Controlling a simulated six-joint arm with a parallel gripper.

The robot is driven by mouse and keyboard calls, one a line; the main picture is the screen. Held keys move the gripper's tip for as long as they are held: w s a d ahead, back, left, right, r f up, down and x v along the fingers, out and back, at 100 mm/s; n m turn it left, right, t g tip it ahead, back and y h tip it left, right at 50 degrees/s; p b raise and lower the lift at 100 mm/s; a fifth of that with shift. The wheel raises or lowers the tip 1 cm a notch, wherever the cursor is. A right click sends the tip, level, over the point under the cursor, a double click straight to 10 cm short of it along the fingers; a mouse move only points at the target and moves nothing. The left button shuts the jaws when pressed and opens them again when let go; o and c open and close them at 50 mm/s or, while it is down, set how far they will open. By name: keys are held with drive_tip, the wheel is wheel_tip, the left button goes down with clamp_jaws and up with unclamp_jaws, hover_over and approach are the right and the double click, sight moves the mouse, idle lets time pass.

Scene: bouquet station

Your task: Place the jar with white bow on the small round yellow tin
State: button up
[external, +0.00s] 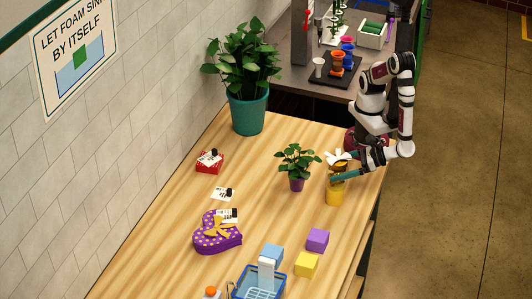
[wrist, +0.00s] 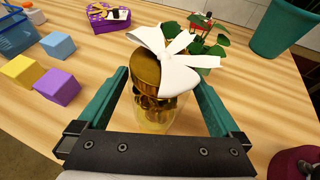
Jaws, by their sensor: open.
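The jar with white bow (wrist: 160,75) has a gold lid and a clear body with dark gold contents. In the external view the jar (external: 338,171) appears upright on top of the small round yellow tin (external: 335,195), near the table's right edge. My gripper (wrist: 158,82) is open, with one teal finger on each side of the jar. The wrist view shows a gap beside the jar on the right; contact on the left is unclear. The gripper (external: 336,168) partly covers the jar in the external view. The tin is mostly hidden below the jar in the wrist view.
A small potted plant (external: 296,166) stands just left of the jar. Purple (external: 317,240), yellow (external: 306,264) and blue (external: 272,253) blocks, a blue basket (external: 258,284) and a purple heart box (external: 218,237) lie nearer the front. A large plant (external: 248,108) stands behind.

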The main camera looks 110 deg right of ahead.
drive_tip(key=v, duration=0.8)
drive_tip(key=shift+s+a, duration=0.15)
